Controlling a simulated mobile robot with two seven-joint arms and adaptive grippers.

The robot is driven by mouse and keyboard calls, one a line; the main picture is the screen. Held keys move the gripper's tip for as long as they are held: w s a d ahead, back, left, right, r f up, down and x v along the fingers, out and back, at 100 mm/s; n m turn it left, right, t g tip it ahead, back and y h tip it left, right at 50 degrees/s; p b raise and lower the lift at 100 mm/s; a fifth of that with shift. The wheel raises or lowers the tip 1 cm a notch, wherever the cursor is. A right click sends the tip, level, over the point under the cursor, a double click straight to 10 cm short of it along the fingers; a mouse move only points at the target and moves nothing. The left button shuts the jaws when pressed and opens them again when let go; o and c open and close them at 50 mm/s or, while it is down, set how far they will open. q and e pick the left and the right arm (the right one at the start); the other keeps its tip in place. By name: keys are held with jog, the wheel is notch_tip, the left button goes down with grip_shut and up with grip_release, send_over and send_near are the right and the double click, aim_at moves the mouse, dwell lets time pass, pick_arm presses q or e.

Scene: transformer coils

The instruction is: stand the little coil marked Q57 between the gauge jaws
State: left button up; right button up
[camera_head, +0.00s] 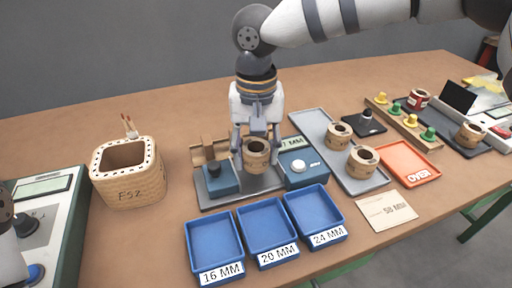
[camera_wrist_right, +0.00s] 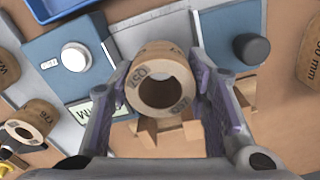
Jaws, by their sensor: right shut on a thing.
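My right gripper (camera_head: 256,146) is shut on a small tan coil (camera_head: 257,158), one finger on each side of it. The coil is upright, between the two blue blocks of the gauge (camera_head: 216,180), over its grey plate. In the right wrist view the coil (camera_wrist_right: 162,82) shows its round hole and black lettering, turned and too unclear to read for certain. The gauge blocks (camera_wrist_right: 70,55) lie on both sides of the gripper (camera_wrist_right: 165,100), apart from the coil. I cannot tell whether the coil touches the plate. My left gripper is not in view.
Three blue trays (camera_head: 268,232) marked 16, 20 and 24 MM lie in front. A grey tray (camera_head: 318,128) with more coils and an orange OVER tray (camera_head: 408,164) are to the right. A woven basket (camera_head: 128,172) stands left.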

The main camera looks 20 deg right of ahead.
jog(key=shift+f, duration=0.5)
jog(key=o, duration=1.7)
jog(key=shift+r, duration=0.1)
notch_tip(320, 180, up, 3)
jog(key=shift+f+p, duration=0.1)
jog(key=shift+p, duration=0.3)
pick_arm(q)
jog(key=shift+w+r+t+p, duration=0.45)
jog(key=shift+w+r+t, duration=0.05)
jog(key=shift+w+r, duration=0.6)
pick_arm(e)
notch_tip(320, 180, up, 5)
jog(key=shift+r, duration=0.1)
